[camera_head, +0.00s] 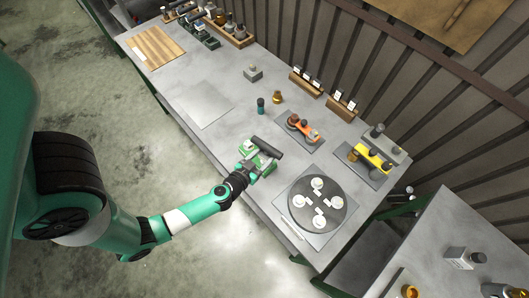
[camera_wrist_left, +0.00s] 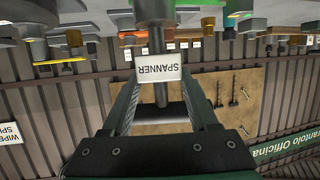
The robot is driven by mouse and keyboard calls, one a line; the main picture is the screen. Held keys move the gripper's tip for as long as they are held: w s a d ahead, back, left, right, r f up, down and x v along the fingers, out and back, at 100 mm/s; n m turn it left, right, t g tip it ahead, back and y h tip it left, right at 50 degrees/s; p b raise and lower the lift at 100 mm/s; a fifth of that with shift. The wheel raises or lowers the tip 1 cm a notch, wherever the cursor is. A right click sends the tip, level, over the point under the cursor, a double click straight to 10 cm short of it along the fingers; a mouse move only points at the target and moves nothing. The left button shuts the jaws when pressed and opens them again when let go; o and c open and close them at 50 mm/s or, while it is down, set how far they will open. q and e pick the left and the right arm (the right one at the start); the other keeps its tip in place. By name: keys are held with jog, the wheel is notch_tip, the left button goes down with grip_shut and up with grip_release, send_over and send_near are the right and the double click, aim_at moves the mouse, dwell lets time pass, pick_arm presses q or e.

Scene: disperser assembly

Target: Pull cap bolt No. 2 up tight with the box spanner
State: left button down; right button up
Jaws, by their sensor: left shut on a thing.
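My left gripper (camera_head: 243,176) is at the front edge of the bench, beside a green-and-white unit (camera_head: 262,160). A dark bar (camera_head: 267,147) shows across the unit; I cannot tell whether it is part of it. In the left wrist view, which is upside down, my left gripper (camera_wrist_left: 160,95) is shut on the box spanner (camera_wrist_left: 156,40), a dark shaft with a white tag reading "SPANNER". The spanner's working end is out of sight. Cap bolt No. 2 cannot be made out in either view. My right gripper is not in view.
A round dark plate (camera_head: 325,221) with several white discs lies right of my gripper. An orange unit (camera_head: 303,128) and a yellow unit (camera_head: 376,157) stand farther back. A small dark-teal cylinder (camera_head: 261,103) and a brass piece (camera_head: 277,97) stand mid-bench. A pale sheet (camera_head: 205,105) lies to the left.

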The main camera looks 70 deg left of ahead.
aim_at(265, 148)
pick_arm(q)
jog(key=shift+r+m+t+h, duration=0.1)
jog(key=shift+m+t+h, duration=0.2)
jog(key=shift+w, duration=0.1)
dwell(0.3)
notch_tip(265, 148, up, 5)
jog(key=p, duration=0.6)
dwell(0.5)
